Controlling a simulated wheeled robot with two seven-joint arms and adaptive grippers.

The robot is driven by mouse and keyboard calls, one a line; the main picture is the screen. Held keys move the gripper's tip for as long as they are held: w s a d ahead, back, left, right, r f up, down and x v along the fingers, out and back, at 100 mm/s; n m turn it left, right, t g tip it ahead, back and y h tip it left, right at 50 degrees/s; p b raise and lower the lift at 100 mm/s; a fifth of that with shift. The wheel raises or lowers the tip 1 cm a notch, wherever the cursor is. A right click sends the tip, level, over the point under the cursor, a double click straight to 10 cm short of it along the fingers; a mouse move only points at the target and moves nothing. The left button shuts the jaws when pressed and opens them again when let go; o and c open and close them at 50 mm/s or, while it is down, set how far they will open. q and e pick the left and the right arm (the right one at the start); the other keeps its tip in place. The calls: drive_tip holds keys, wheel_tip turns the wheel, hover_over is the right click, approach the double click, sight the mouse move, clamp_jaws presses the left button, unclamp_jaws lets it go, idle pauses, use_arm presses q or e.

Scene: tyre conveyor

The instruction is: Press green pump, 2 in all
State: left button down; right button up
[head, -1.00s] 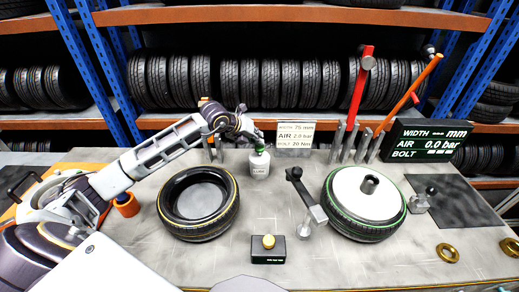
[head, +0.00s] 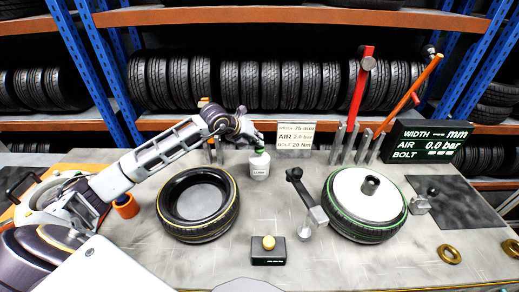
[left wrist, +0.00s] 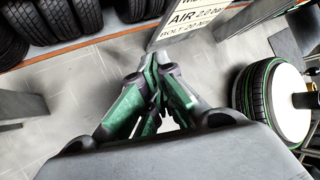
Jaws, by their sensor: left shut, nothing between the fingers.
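A white pump bottle (head: 259,168) with a green top (head: 259,150) stands upright at the back middle of the table. My left gripper (head: 260,141) is shut and empty, with its fingertips right above the green top. They look to be at or very near it; contact is hard to tell. In the left wrist view the shut fingers (left wrist: 153,95) point away over the grey table, and the bottle cannot be made out behind them. My right gripper is not in view.
A tyre (head: 197,203) lies left of the bottle, and another tyre with a white disc (head: 365,205) lies right. A black-handled tool (head: 305,195) stands between them. A sign (head: 296,135) stands behind the bottle.

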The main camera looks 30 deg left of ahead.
use_arm(q)
drive_tip(key=shift+f, duration=0.2)
drive_tip(key=shift+f+b, duration=0.4)
drive_tip(key=shift+b, duration=0.05)
idle(0.8)
drive_tip(key=shift+f+b, duration=0.3)
drive_tip(key=shift+f, duration=0.1)
idle(0.6)
drive_tip(key=shift+r, duration=0.1)
drive_tip(key=shift+r+p, duration=0.6)
drive_tip(key=shift+r, duration=0.8)
drive_tip(key=shift+r, duration=0.15)
drive_tip(key=shift+r+p, duration=1.1)
drive_tip(key=shift+r, duration=1.3)
